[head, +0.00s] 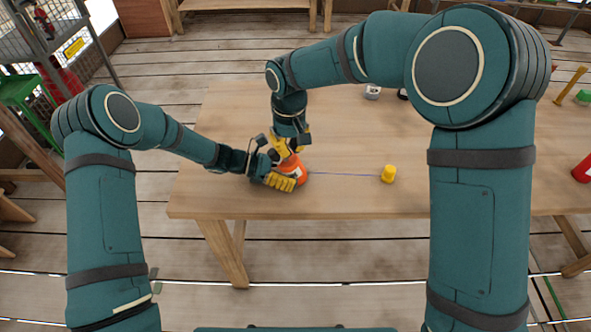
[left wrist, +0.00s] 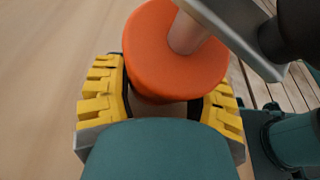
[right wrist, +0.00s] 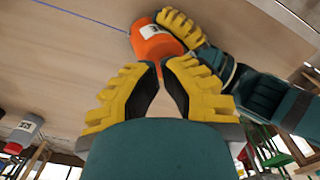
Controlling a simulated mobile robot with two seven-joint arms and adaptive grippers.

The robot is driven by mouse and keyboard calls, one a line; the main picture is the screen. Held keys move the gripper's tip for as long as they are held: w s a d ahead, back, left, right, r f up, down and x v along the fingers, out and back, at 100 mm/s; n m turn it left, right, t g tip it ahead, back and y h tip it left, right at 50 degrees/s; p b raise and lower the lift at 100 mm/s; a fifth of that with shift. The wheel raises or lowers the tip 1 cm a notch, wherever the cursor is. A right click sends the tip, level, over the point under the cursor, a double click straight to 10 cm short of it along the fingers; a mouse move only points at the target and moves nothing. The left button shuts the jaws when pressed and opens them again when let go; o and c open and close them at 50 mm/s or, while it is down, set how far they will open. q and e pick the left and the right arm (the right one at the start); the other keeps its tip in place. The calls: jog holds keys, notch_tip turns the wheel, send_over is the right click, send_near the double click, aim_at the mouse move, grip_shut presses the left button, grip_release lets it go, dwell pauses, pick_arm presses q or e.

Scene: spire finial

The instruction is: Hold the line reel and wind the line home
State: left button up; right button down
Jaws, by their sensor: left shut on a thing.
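The line reel (head: 299,167) is orange with a white label and sits at the near middle of the table. My left gripper (head: 281,180) is shut around its side. The left wrist view shows the reel's round orange face (left wrist: 165,65) between the yellow fingers, with a tan peg (left wrist: 186,34) standing out of it. My right gripper (head: 283,146) is just above the reel, at the peg. In the right wrist view its fingertips (right wrist: 160,68) are close together by the reel (right wrist: 158,42); I cannot tell whether they clamp the peg. A thin blue line (head: 340,173) runs right to a yellow block (head: 388,174).
The wooden table (head: 335,203) is bare around the line. A small grey-and-white item (head: 372,92) lies at the back. A red object (head: 583,169) stands at the far right. A metal frame with a yellow sign (head: 74,47) stands beyond the table at the left.

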jog(key=shift+s+r, duration=0.1)
jog(key=shift+s, duration=0.15)
dwell(0.5)
notch_tip(320, 180, up, 7)
dwell(0.8)
dwell(0.5)
jog(key=d+r, duration=0.3)
jog(key=d, duration=0.2)
notch_tip(320, 180, down, 6)
jog(key=shift+s+a+f, duration=0.15)
jog(key=shift+f, duration=0.1)
jog(key=shift+f, duration=0.2)
dwell(1.4)
jog(key=shift+f, duration=1.35)
jog(key=shift+a, duration=0.15)
